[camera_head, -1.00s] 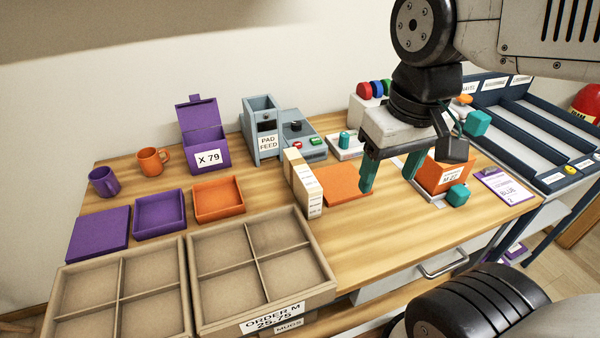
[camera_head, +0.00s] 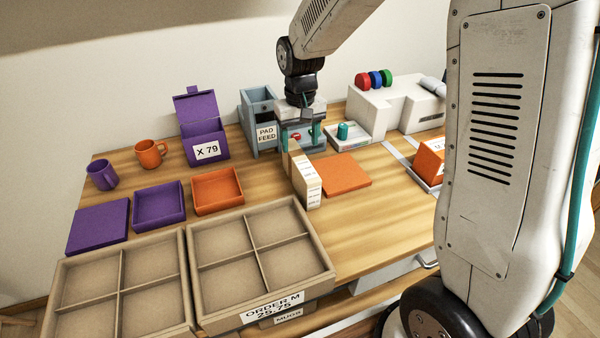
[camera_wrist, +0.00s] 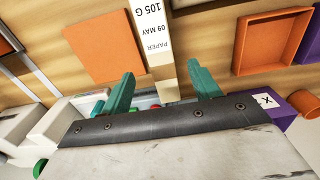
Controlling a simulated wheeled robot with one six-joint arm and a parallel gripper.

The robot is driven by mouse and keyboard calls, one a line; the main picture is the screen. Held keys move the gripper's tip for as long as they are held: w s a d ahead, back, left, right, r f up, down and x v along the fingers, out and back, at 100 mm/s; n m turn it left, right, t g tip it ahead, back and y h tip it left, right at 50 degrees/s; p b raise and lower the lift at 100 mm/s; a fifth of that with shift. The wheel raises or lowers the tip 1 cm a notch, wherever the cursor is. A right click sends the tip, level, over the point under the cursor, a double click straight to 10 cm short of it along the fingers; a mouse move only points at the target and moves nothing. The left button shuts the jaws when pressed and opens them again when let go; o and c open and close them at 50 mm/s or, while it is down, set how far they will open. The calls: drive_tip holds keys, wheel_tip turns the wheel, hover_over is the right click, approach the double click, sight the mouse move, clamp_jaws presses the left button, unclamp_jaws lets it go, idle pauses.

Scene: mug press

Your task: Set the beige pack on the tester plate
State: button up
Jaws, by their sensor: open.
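The beige pack (camera_head: 307,184) stands upright on the wooden table, left of a flat orange square. In the wrist view the labelled pack (camera_wrist: 150,30) runs down toward the gap between the fingers. My gripper (camera_head: 300,136) is open, its teal fingers pointing down at the far end of the pack. In the wrist view my gripper (camera_wrist: 158,84) has one finger on each side of the pack's line, with gaps visible. No part is labelled as the tester plate; a low light base with a teal knob (camera_head: 344,131) stands behind the orange square.
The pad feed machine (camera_head: 262,125) stands close behind my gripper. The orange square (camera_head: 346,175) lies right of the pack. A divided order tray (camera_head: 222,288) is in front, an orange tray (camera_head: 218,190) to the left. A white machine (camera_head: 395,105) stands at back right.

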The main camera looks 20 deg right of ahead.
sight(300, 158)
wheel_tip(300, 158, down, 7)
drive_tip(key=shift+r, duration=0.15)
drive_tip(key=c, duration=1.3)
clamp_jaws()
drive_tip(key=shift+r, duration=0.15)
